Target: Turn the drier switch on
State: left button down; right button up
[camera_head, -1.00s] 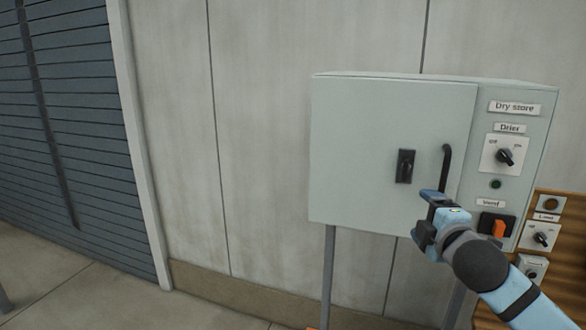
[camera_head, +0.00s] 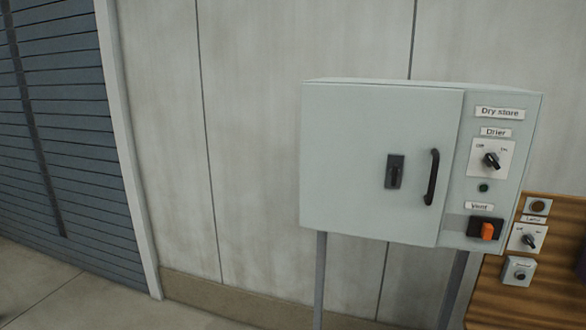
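The drier switch (camera_head: 491,160) is a black rotary knob on a white plate marked "Off" at left and "On" at right, under the "Drier" label. Its knob is tilted, its long end toward the lower right; I cannot tell surely which mark it points to. A small dark green lamp (camera_head: 483,188) sits below it. The switch is on the right-hand panel of the pale "Dry store" cabinet (camera_head: 380,120), whose door is shut. Neither of my grippers shows in the head view now.
The cabinet door has a black handle (camera_head: 432,177) and a dark latch (camera_head: 395,171). An orange vent rocker (camera_head: 487,231) sits below the lamp. A wooden board (camera_head: 560,270) at right carries the lamp switch (camera_head: 528,238). The floor at left is clear.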

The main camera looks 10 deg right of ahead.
aim_at(490, 159)
jog(key=z, duration=1.25)
